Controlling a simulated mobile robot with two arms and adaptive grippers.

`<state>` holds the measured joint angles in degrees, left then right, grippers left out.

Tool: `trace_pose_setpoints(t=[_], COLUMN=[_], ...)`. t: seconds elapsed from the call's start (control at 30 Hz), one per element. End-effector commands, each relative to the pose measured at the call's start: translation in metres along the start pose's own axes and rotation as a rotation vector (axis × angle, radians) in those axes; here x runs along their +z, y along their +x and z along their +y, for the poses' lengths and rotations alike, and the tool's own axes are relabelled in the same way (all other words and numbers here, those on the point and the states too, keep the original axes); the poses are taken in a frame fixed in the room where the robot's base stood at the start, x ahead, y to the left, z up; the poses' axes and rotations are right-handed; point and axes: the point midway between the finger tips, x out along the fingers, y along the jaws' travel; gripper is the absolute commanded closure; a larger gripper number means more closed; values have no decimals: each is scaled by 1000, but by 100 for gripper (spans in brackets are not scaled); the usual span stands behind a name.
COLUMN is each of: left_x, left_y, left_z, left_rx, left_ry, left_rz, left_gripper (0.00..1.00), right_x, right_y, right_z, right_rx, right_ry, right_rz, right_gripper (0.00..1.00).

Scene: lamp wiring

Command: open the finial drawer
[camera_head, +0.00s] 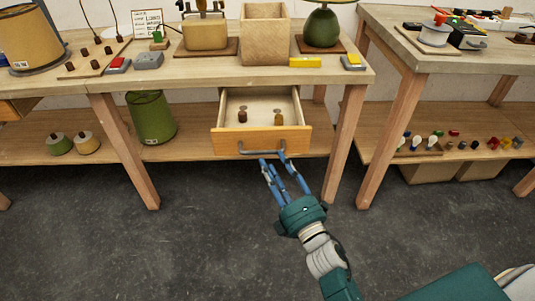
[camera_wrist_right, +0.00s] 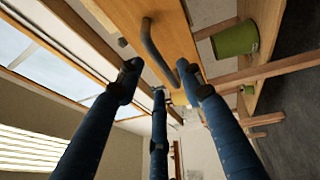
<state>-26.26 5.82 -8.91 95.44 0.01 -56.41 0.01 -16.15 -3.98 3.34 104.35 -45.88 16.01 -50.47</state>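The wooden drawer (camera_head: 262,141) under the middle table is pulled out, and its inside shows. It holds a few small brown and brass-coloured pieces (camera_head: 242,116). Its grey bar handle (camera_head: 244,152) is on the front; the handle also shows in the right wrist view (camera_wrist_right: 152,46). My right gripper (camera_head: 273,160) is at the handle's right part, its blue fingers spread apart. In the right wrist view the fingertips (camera_wrist_right: 160,75) lie around the handle's near end; whether they touch it is unclear. My left gripper is not in view.
The tabletop (camera_head: 225,72) above holds a lamp base, a wooden box (camera_head: 265,34) and a green lamp (camera_head: 323,25). A green bin (camera_head: 151,117) stands on the lower shelf, left of the drawer. Table legs (camera_head: 348,145) flank the drawer. The floor in front is clear.

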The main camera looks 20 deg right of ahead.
Motion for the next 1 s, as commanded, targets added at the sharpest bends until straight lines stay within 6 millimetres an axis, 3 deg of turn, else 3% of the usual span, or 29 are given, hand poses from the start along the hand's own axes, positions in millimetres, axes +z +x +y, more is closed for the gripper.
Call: trace_pose_setpoints(t=[0.1, 0.3, 1.0], left_x=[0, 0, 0], left_y=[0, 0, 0], left_z=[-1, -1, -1], left_rx=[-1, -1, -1], left_ry=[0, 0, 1], left_rz=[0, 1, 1], left_gripper=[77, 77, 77], right_x=[0, 0, 2], right_y=[-26, -54, -61], right_z=[-1, -1, -4], right_rx=[-4, -3, -13], right_ry=[1, 0, 16], right_rz=[-1, -1, -7], right_gripper=[63, 63, 63])
